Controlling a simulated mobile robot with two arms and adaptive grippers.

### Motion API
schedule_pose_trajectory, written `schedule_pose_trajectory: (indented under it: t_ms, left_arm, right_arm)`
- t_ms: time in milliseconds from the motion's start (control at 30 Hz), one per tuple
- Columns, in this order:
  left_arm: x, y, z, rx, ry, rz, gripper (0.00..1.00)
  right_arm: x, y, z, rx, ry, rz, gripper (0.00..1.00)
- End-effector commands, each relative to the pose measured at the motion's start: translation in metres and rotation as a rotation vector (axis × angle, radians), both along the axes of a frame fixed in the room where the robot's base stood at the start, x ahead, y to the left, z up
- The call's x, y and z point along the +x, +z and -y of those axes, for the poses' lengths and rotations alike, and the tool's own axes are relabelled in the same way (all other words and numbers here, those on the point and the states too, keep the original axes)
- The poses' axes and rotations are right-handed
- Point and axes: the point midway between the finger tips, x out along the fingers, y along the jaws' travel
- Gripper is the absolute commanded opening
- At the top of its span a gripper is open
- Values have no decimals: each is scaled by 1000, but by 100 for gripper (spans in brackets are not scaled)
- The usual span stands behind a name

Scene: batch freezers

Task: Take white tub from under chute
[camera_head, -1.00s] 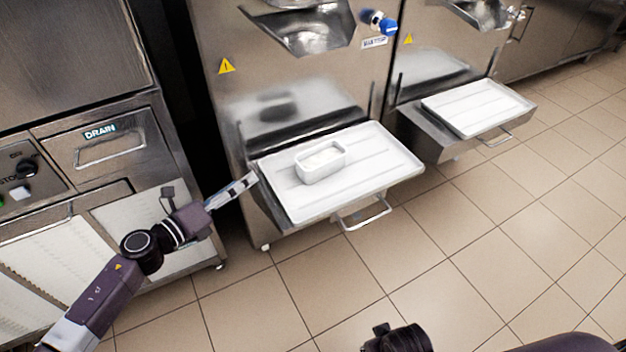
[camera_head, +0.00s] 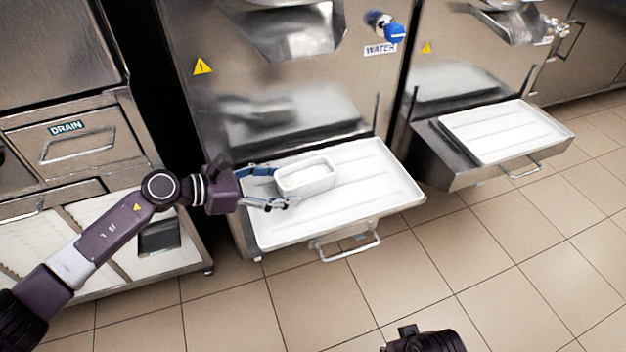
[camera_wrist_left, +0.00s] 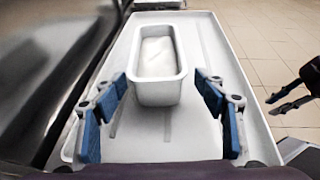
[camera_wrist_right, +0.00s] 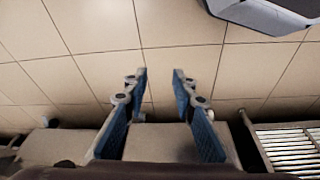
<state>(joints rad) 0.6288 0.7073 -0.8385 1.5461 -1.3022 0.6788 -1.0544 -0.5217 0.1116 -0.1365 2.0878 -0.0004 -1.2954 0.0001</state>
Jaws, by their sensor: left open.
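The white tub (camera_head: 305,178) is a small rectangular container with whitish contents. It stands upright on the white tray (camera_head: 375,190), below the steel chute (camera_head: 300,35) of the nearer freezer. My left gripper (camera_head: 278,187) is open at the tub's left end, with one finger toward the far side and one toward the near side. In the left wrist view the tub (camera_wrist_left: 157,92) sits just ahead, between the line of the spread blue-padded fingers, not gripped. My right gripper (camera_wrist_right: 160,75) is open and empty above the tiled floor.
A second freezer with its own empty white tray (camera_head: 505,130) stands to the right. A tray handle (camera_head: 347,248) juts out at the front. A blue-knobbed water tap (camera_head: 390,30) is on the machine front. A cabinet marked DRAIN (camera_head: 70,140) is at left. Tiled floor in front is clear.

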Motion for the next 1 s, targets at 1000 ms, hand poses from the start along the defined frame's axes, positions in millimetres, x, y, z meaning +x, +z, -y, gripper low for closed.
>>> schedule_pose_trajectory:
  t_ms: [1000]
  left_arm:
    - [27,-18,59,-2,2,-1,40]
  right_arm:
    - [1,12,0,2,-2,7,25]
